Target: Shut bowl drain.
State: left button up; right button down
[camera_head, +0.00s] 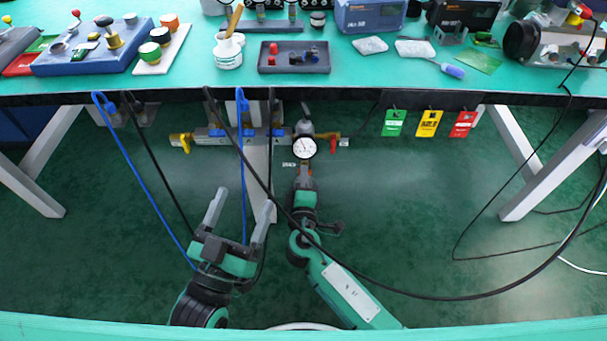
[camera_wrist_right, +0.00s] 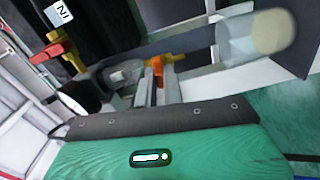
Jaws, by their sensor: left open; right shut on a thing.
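The round white gauge (camera_head: 304,147) sits on the air line below the bench's front edge. An orange drain part (camera_wrist_right: 158,66) shows between my right fingertips in the right wrist view. My right gripper (camera_head: 304,176) is directly below the gauge, with its fingers shut on this part. The bowl is mostly hidden in the head view. I cannot tell the drain's exact turn. My left gripper (camera_head: 243,206) is open and empty, lower and to the left, in front of the white bench leg.
A yellow-handled valve (camera_head: 184,142) is at the line's left end, a red-handled one (camera_head: 333,146) right of the gauge. Blue hoses (camera_head: 153,190) and black cables hang near both arms. Green, yellow and red tags (camera_head: 428,123) hang at right.

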pick_arm(q)
jog(key=shift+s+d+f+g, duration=0.15)
jog(key=shift+d+f+g, duration=0.1)
jog(key=shift+f+g, duration=0.4)
jog(key=shift+s+d+f+g, duration=0.1)
jog(key=shift+d+f+g, duration=0.2)
jog(key=shift+f, duration=0.6)
pick_arm(e)
jog(key=shift+n, duration=0.9)
pick_arm(q)
jog(key=shift+a, duration=0.1)
pick_arm(e)
jog(key=c, duration=1.5)
grip_release()
pick_arm(q)
jog(key=shift+f, duration=0.1)
